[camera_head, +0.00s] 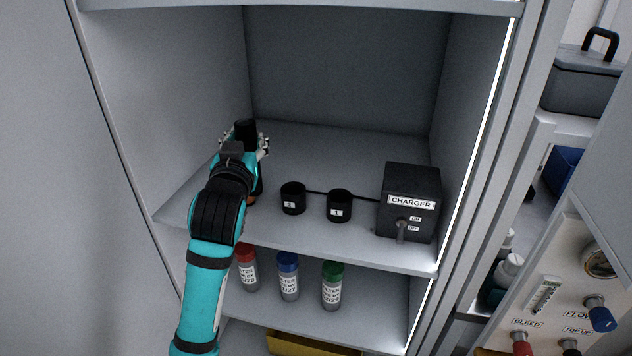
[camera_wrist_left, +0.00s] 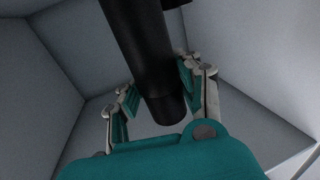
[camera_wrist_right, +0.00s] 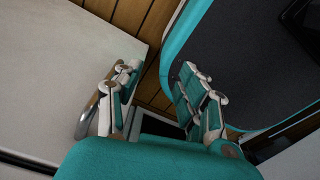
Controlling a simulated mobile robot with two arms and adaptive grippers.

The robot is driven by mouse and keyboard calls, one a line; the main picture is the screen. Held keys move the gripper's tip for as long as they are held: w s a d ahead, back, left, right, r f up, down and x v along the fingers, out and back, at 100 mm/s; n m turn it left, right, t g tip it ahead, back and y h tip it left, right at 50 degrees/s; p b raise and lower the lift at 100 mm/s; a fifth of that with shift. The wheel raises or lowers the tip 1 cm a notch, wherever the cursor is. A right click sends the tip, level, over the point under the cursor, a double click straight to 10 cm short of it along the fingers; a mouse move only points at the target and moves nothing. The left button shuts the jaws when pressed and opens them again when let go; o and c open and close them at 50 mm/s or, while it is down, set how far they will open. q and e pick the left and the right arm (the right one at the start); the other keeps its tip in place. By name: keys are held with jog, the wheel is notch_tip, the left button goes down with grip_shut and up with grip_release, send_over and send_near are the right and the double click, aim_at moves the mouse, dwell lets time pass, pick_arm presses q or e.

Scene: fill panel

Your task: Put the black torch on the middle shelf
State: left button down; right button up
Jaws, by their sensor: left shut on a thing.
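The black torch (camera_head: 245,129) is upright in my left gripper (camera_head: 244,145), over the left part of the middle shelf (camera_head: 320,240). In the left wrist view the torch (camera_wrist_left: 150,55) is a dark cylinder between the two fingers (camera_wrist_left: 160,88), which are shut on it. Its lower part is mostly hidden behind my left wrist in the head view, so I cannot tell whether it touches the shelf. My right gripper (camera_wrist_right: 158,75) shows only in the right wrist view; its fingers are apart with nothing between them.
Two black cups, marked 2 (camera_head: 293,198) and 1 (camera_head: 339,206), stand right of the torch, cabled to a black charger box (camera_head: 410,205). Red, blue and green-capped bottles (camera_head: 289,277) stand on the shelf below. The back of the middle shelf is clear.

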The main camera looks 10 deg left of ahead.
pick_arm(q)
jog(key=s+a+f+n+g+y, duration=0.1)
jog(key=s+a+f+n+y, duration=0.25)
jog(key=s+a, duration=0.3)
jog(key=w+a+f+p, duration=0.2)
jog(key=w+a, duration=0.2)
jog(key=w, duration=0.3)
jog(key=w+a+f+p, duration=0.2)
jog(key=w+a+f, duration=0.1)
jog(key=w, duration=0.5)
jog(key=shift+a+f+m+y, duration=0.3)
jog(key=shift+a+m+y, duration=0.05)
jog(key=shift+a, duration=0.35)
jog(key=shift+f, duration=0.15)
jog(key=c, duration=0.9)
grip_release()
jog(key=shift+f, duration=0.1)
jog(key=shift+o, duration=0.2)
jog(key=b+v, duration=0.1)
jog(key=v, duration=1.1)
jog(key=shift+r+b, duration=0.3)
